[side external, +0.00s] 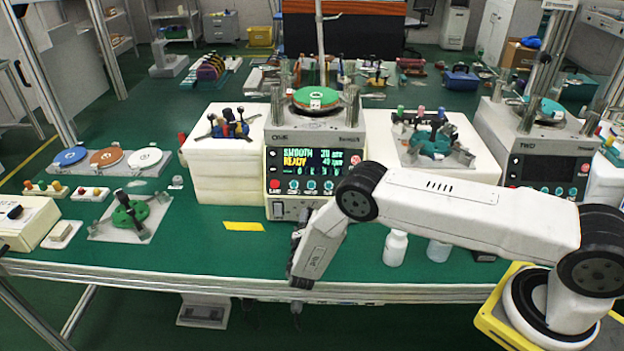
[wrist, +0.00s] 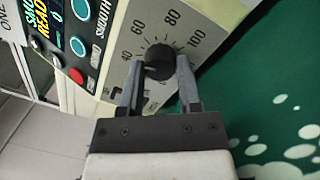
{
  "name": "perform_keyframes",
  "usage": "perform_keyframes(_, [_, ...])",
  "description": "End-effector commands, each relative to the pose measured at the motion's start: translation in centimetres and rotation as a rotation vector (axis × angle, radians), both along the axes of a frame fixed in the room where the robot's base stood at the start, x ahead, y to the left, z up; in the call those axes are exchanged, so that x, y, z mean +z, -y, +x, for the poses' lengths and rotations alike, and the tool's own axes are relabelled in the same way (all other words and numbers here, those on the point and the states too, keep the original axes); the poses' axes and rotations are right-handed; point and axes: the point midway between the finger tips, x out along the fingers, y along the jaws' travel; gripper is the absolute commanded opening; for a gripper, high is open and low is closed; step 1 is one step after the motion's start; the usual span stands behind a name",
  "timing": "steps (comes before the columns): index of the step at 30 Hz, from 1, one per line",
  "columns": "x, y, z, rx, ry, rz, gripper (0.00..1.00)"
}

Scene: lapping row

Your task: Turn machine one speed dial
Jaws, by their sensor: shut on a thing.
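Machine one (side external: 287,137) stands in the middle of the bench in the side external view. Its lit screen (side external: 318,163) reads SMOOTH and READY, with numbers beside them. The black round speed dial (wrist: 160,61) shows in the wrist view on a pale panel with marks 40, 60, 80 and 100. A pale line on the knob shows, but I cannot tell exactly which mark it points to. My gripper (wrist: 158,66) is shut on the dial, one finger on each side. In the side external view, my wrist hides the dial at the machine's lower front.
A red button (wrist: 76,75) and teal buttons (wrist: 81,9) sit beside the dial panel. A yellow strip (side external: 243,226) lies on the green bench left of machine one. White bottles (side external: 395,248) stand to the right, near my arm. A second machine (side external: 545,150) with a dark screen stands further right.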

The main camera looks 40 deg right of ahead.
Motion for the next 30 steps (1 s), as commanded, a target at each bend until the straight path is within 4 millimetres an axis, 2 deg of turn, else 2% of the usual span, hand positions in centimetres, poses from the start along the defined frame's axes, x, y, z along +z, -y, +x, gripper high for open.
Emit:
perform_keyframes(12, [-0.09,-0.09,-0.03,0.002,0.151,0.154,0.0])
perform_keyframes(27, [-0.09,-0.1,-0.02,0.003,0.166,0.171,0.0])
perform_keyframes(28, [-0.09,-0.1,-0.02,0.002,0.166,0.17,0.53])
perform_keyframes(30, [-0.08,-0.09,-0.01,0.002,0.166,0.17,0.75])
